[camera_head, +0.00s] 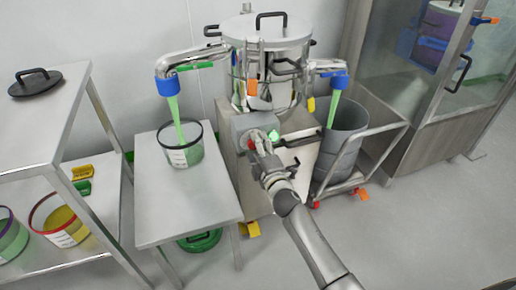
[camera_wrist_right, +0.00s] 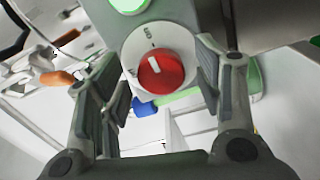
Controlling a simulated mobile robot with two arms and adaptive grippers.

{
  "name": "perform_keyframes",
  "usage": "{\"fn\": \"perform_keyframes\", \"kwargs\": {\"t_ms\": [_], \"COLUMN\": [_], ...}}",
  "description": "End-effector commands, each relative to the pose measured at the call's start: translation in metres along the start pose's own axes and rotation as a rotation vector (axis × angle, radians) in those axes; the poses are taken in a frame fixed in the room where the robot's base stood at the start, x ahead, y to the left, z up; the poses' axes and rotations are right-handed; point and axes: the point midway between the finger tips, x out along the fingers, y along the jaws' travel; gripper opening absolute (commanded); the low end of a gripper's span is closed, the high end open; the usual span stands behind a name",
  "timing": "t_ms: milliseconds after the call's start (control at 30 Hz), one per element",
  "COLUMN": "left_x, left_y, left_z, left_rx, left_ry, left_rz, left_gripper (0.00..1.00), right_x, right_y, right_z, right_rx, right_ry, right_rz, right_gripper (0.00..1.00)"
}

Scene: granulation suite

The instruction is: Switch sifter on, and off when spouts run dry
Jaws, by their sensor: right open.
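The sifter (camera_head: 268,35) is a steel drum on a stand at the back. Green material streams from its left spout (camera_head: 168,86) into a clear labelled bucket (camera_head: 191,156), and from its right spout (camera_head: 340,80) into a grey bin (camera_head: 338,150). The control box (camera_head: 240,126) carries a red knob, seen in the right wrist view (camera_wrist_right: 161,73) on a white dial, its white mark tilted up-left. A green lamp (camera_head: 273,136) beside it looks lit. My right gripper (camera_head: 256,146) is open, fingers either side of the knob, apart from it. My left gripper is out of view.
A steel table (camera_head: 190,212) bears the clear bucket. A shelf (camera_head: 40,120) at left holds a black lid (camera_head: 35,82) and tubs. The bin stands on a wheeled trolley (camera_head: 374,150). A glass-fronted cabinet (camera_head: 420,90) is at right; the floor at lower right is clear.

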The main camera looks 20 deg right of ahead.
Motion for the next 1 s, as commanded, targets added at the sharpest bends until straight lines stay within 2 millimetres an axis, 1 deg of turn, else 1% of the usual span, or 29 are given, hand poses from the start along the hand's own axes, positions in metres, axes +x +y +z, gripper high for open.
{"fn": "perform_keyframes", "kwargs": {"t_ms": [133,267,500,700,833,1000], "left_x": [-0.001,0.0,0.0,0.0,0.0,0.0], "left_y": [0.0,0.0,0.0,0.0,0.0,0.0], "left_z": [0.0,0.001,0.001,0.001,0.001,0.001], "left_rx": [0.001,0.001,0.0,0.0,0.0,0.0], "left_ry": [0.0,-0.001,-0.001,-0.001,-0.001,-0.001], "left_rz": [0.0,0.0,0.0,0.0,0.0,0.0], "left_gripper": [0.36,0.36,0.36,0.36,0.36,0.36], "right_x": [-0.005,-0.021,-0.07,-0.102,-0.115,-0.12], "right_y": [-0.001,-0.002,-0.002,-0.001,-0.001,0.0], "right_z": [0.0,0.0,0.0,0.001,0.001,0.001], "right_rx": [0.0,-0.001,0.0,0.0,0.0,0.0], "right_ry": [0.0,0.001,0.0,-0.001,-0.002,-0.001], "right_rz": [-0.001,-0.002,-0.002,-0.002,-0.001,0.0], "right_gripper": [0.6,0.6,0.6,0.6,0.6,0.6]}}
